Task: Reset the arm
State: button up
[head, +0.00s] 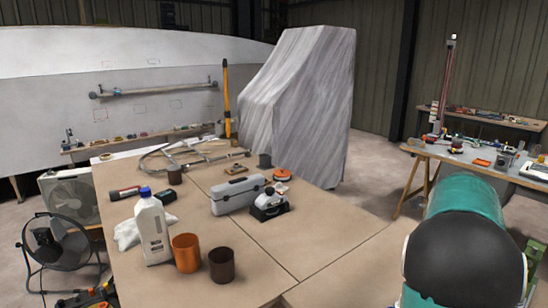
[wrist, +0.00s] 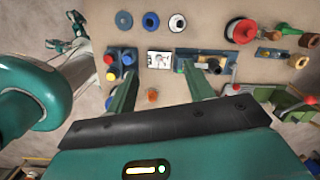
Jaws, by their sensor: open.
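My gripper (wrist: 158,80) shows in the wrist view, with its two green fingers spread apart. It is open, and nothing is held between the fingers. The fingers point toward a tan surface (wrist: 205,55) that bears small parts. In the head view a teal and black part of my arm fills the lower right; the gripper is not visible there.
In the head view, a tan table (head: 320,240) bears a white bottle (head: 152,232), copper cup (head: 186,253), dark brown cup (head: 222,265) and grey case (head: 238,195). A cluttered bench (head: 440,152) stands at right, a fan (head: 58,243) at left. Open floor shows between table and bench.

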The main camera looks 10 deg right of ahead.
jog(key=s+a+r+n+t, duration=0.1)
jog(key=s+a+r+n, duration=0.15)
jog(key=a+n, duration=0.7)
jog(key=s+a+r+n+t, duration=0.15)
jog(key=a+r+n, duration=0.25)
jog(key=a, duration=1)
jog(key=s+a+f+n+t, duration=0.1)
jog(key=s+a+f+n, duration=0.2)
jog(key=s+a+n, duration=0.8)
jog(key=a+n, duration=0.3)
jog(key=shift+s+a, duration=0.15)
jog(key=shift+s, duration=0.25)
jog(key=shift+n+t, duration=0.25)
